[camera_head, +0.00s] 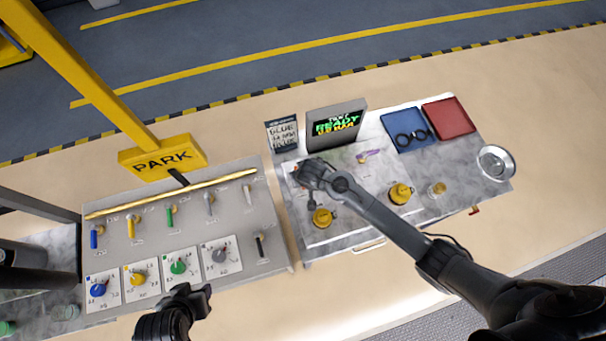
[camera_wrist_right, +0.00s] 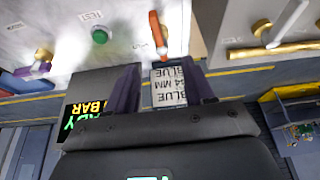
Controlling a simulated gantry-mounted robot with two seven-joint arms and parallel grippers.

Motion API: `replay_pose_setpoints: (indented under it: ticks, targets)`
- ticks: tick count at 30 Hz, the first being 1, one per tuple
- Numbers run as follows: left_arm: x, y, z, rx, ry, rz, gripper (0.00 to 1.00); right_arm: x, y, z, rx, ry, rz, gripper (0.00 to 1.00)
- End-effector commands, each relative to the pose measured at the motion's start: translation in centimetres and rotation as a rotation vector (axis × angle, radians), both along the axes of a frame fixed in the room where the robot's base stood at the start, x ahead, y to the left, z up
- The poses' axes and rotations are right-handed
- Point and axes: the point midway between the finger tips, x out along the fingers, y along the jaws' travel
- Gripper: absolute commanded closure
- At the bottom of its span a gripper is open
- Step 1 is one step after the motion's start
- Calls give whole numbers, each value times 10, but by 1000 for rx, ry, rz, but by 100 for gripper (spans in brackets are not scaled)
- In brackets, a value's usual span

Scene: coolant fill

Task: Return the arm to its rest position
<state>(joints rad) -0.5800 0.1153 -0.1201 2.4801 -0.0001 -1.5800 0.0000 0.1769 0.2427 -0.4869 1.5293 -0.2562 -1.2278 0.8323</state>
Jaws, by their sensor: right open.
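My right gripper (camera_head: 302,172) is over the left part of the grey bench (camera_head: 460,195), just in front of the READY screen (camera_head: 336,123) and the small BLUE sign (camera_head: 283,134). In the right wrist view, the fingers of the right gripper (camera_wrist_right: 162,84) stand apart with nothing held between them. The sign (camera_wrist_right: 169,86) shows through the gap. An orange-red handle (camera_wrist_right: 157,32) and a green button (camera_wrist_right: 99,36) marked TEST lie beyond the fingertips. My left gripper (camera_head: 192,299) is low in the head view, at the front edge of the valve panel; its fingers are not clear.
The valve panel (camera_head: 140,228) carries several coloured handles and dials, with a yellow bar (camera_head: 170,194) behind them. A PARK sign (camera_head: 162,156) rises there. Blue (camera_head: 403,128) and red (camera_head: 448,118) trays and a metal bowl (camera_head: 495,162) sit at the bench's right.

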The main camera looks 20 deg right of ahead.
Motion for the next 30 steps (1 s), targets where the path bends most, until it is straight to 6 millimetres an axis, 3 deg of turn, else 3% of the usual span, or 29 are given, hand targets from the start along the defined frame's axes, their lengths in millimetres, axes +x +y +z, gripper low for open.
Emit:
replay_pose_setpoints:
  ticks: [13, 17, 23, 30]
  targets:
    - [0, 3, 0, 11, 0, -7, 57, -1, 0, 1, 1, 0, 1, 47]
    - [0, 2, 0, 10, -1, -6, 57, -14, 4, 5, 8, 4, 20, 47]
    - [0, 1, 1, 5, -1, -4, 57, -72, 4, 30, 23, 21, 90, 47]
    - [0, -1, 1, -3, 0, 2, 57, -160, -29, 84, 7, 51, 169, 47]
